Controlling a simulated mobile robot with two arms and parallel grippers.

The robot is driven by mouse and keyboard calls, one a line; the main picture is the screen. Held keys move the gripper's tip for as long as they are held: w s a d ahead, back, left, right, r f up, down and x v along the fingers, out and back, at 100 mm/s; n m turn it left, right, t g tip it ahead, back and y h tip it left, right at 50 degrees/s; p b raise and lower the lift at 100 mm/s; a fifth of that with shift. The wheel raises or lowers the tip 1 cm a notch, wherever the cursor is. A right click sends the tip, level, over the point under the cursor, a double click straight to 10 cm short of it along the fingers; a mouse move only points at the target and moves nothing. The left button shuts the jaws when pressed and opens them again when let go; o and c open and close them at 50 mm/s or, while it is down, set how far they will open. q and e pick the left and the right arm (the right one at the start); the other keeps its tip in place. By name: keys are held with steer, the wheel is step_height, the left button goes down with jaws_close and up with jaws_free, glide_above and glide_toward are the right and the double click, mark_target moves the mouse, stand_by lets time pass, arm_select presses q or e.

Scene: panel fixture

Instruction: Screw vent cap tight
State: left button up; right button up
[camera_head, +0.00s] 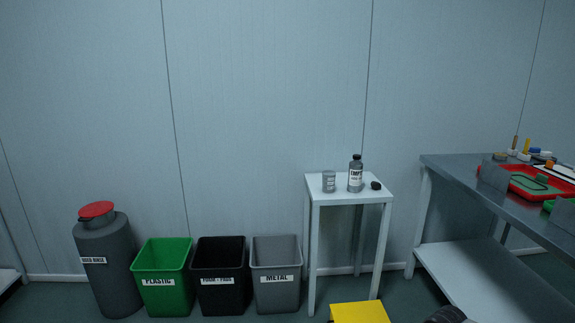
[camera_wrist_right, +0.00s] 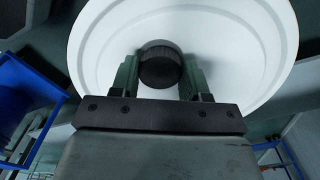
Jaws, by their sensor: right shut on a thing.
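In the right wrist view, a dark round cap (camera_wrist_right: 160,60) with a ribbed side sits between the fingers of my right gripper (camera_wrist_right: 159,76). The right gripper is shut on this cap. Behind the cap is a large white round body (camera_wrist_right: 235,50) with a raised rim. The cap lies in front of its face; whether it is seated on it I cannot tell, as the contact is hidden. My left gripper shows in neither view.
In the head view, a white stand (camera_head: 342,196) holds a labelled bottle (camera_head: 355,177), a grey can (camera_head: 329,181) and a small dark cap (camera_head: 376,185). Bins line the wall. A workbench (camera_head: 470,172) with trays stands right. A blue frame (camera_wrist_right: 25,95) is left in the wrist view.

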stand_by(0.5)
steer(key=shift+m+p, duration=0.4)
steer(key=shift+m, duration=1.1)
steer(key=shift+p, duration=0.3)
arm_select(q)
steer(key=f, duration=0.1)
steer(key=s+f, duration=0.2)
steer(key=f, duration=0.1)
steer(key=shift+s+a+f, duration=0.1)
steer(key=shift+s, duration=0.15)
arm_select(e)
steer(key=shift+m, duration=0.4)
steer(key=shift+m+p, duration=0.35)
steer(key=shift+m, duration=0.25)
steer(key=shift+m+p, duration=0.35)
steer(key=shift+m, duration=0.35)
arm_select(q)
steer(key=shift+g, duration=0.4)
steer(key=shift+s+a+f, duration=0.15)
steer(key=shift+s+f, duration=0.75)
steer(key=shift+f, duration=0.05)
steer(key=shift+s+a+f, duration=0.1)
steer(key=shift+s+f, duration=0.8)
